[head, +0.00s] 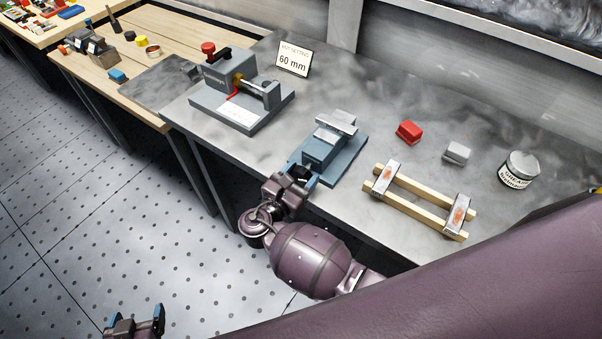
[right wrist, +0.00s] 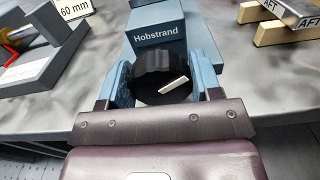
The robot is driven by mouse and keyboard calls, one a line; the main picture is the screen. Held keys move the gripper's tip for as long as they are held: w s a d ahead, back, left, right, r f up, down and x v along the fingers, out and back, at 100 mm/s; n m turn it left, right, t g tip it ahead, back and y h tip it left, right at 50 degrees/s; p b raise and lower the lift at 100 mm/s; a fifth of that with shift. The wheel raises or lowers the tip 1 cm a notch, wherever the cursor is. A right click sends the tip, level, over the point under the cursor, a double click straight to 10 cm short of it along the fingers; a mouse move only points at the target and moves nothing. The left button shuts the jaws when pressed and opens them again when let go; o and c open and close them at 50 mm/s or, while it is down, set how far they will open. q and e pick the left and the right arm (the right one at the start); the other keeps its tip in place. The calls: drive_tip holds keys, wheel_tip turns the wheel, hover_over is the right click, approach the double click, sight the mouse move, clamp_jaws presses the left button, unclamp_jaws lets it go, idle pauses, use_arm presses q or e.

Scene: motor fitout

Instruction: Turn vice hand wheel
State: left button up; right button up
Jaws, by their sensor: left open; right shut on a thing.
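The blue vice (head: 326,143) stands on its base plate near the front edge of the grey bench, with a pale metal top. In the right wrist view its blue body (right wrist: 163,33) reads "Hobstrand". The black hand wheel (right wrist: 160,76) with a white mark faces my right wrist camera. My right gripper (head: 302,172) is at the vice's front, and in the right wrist view its blue fingers (right wrist: 162,84) are shut on the wheel's two sides. My left gripper (head: 136,322) is open and empty at the bottom left, over the floor, away from the bench.
A grey press-like fixture (head: 238,87) stands left of the vice, by a "60 mm" sign (head: 294,59). Right of the vice are a wooden rack (head: 412,213) with two blocks, a red block (head: 409,131), a grey block (head: 457,152) and a grease tin (head: 519,169).

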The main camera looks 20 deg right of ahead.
drive_tip(key=shift+w+n, duration=0.1)
drive_tip(key=shift+n, duration=1.5)
drive_tip(key=o, duration=0.9)
